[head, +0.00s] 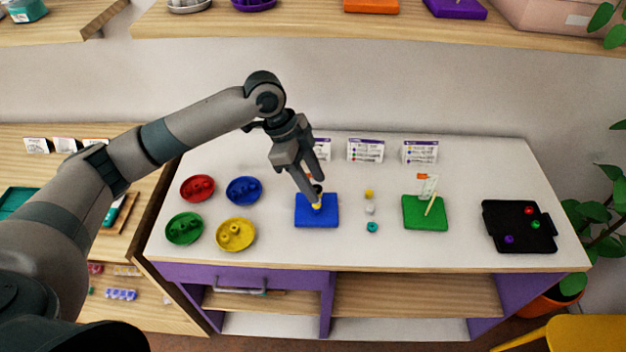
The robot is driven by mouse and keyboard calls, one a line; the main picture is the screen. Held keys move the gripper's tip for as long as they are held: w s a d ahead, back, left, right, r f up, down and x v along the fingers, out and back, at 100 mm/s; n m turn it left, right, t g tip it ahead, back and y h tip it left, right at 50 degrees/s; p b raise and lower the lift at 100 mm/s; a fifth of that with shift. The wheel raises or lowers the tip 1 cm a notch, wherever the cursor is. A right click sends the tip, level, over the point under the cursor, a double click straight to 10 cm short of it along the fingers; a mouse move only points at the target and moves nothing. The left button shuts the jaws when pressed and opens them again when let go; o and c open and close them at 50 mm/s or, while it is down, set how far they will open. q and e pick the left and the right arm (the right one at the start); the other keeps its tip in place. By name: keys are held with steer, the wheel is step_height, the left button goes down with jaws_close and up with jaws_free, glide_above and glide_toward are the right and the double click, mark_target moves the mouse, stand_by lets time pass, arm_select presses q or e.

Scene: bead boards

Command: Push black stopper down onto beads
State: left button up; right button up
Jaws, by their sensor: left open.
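A blue board (329,220) lies on the white table, left of its middle. A yellow bead (317,206) shows on it under my left gripper. A small dark piece, which looks like the black stopper (318,188), shows at the fingertips just above the bead. My left gripper (318,192) points down over the blue board, open around or beside this piece. The fingers partly hide the stopper, any rod and any other beads, so I cannot tell whether the stopper touches the beads. My right gripper is not in view.
Red (197,188), blue (244,190), green (184,228) and yellow (236,234) bowls stand left. Loose beads (370,209) lie between the blue board and a green board (411,219) with a tilted rod. A black tray (499,236) lies right. Cards (365,151) stand behind.

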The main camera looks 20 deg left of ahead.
arm_select(q)
steer(key=shift+r, duration=0.1)
steer(key=b+v, duration=0.4)
steer(key=v, duration=1.3)
steer(key=shift+a, duration=0.1)
stand_by(1.1)
